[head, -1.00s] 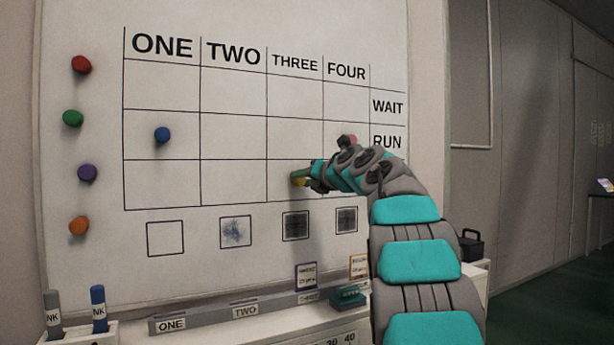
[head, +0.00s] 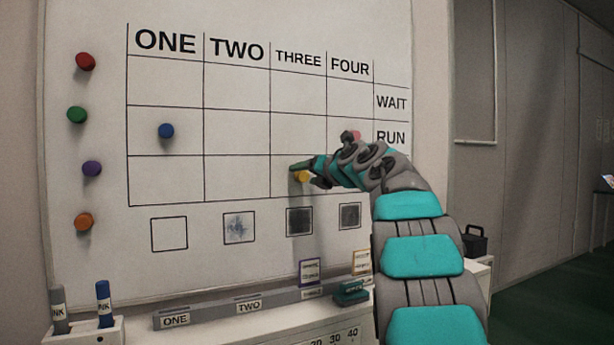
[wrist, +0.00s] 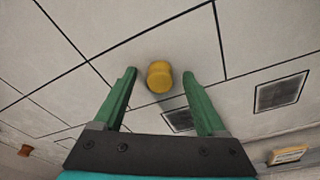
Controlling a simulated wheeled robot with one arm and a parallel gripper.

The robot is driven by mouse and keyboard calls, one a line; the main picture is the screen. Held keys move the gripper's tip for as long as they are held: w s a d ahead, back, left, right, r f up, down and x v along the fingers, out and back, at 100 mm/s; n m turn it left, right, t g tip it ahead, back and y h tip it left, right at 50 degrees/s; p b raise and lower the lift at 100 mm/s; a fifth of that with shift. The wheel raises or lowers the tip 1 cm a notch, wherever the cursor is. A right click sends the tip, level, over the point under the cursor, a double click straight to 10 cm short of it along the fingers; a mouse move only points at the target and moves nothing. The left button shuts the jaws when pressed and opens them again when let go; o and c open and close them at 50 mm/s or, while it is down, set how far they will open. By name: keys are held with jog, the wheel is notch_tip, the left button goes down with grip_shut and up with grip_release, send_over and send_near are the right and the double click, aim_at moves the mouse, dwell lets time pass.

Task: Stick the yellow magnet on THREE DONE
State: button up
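The yellow magnet (head: 301,177) sits on the whiteboard (head: 240,125), in the bottom row of the column headed THREE. The label of that row is hidden behind my arm. In the wrist view the yellow magnet (wrist: 159,77) lies between my gripper's (wrist: 159,74) two green fingertips, with a visible gap on each side. My gripper (head: 304,172) is open at the board, around the magnet and not touching it.
A blue magnet (head: 166,131) is under ONE in the RUN row. A pink-red magnet (head: 350,136) is under FOUR, partly behind my wrist. Red, green, purple and orange magnets line the board's left side. A grey ledge (head: 205,312) with labels runs below.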

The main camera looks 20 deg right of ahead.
jog(key=s+b, duration=0.1)
jog(key=s, duration=0.7)
notch_tip(320, 180, up, 7)
jog(key=s+a+m+t+h, duration=0.1)
jog(key=m+t+h, duration=0.25)
jog(key=m, duration=0.45)
jog(key=s+d+f+m+g+h, duration=0.2)
jog(key=s+f+m+g+h, duration=0.15)
jog(key=f+m, duration=0.6)
jog(key=s+d+f+m+g+h, duration=0.25)
jog(key=s+f+m+g, duration=0.2)
jog(key=f+m, duration=0.45)
jog(key=s+a+f+m+g+y, duration=0.15)
jog(key=s+f, duration=0.25)
jog(key=f, duration=0.4)
jog(key=s+a+f+g, duration=0.2)
jog(key=s+a+f, duration=0.15)
jog(key=f, duration=0.45)
jog(key=s+a+f+m+g+y, duration=0.1)
jog(key=s+a+f+g+y, duration=0.1)
jog(key=s+a+f, duration=0.4)
jog(key=s+a+f+m+g+y, duration=0.1)
jog(key=s+a+f+g, duration=0.4)
jog(key=s, duration=0.9)
jog(key=s+a+f+m+g+y, duration=0.1)
jog(key=s+a+f+g+y, duration=0.2)
jog(key=s+a+f, duration=0.5)
notch_tip(320, 180, down, 2)
jog(key=shift+s+a+f, duration=0.2)
jog(key=shift+s, duration=0.95)
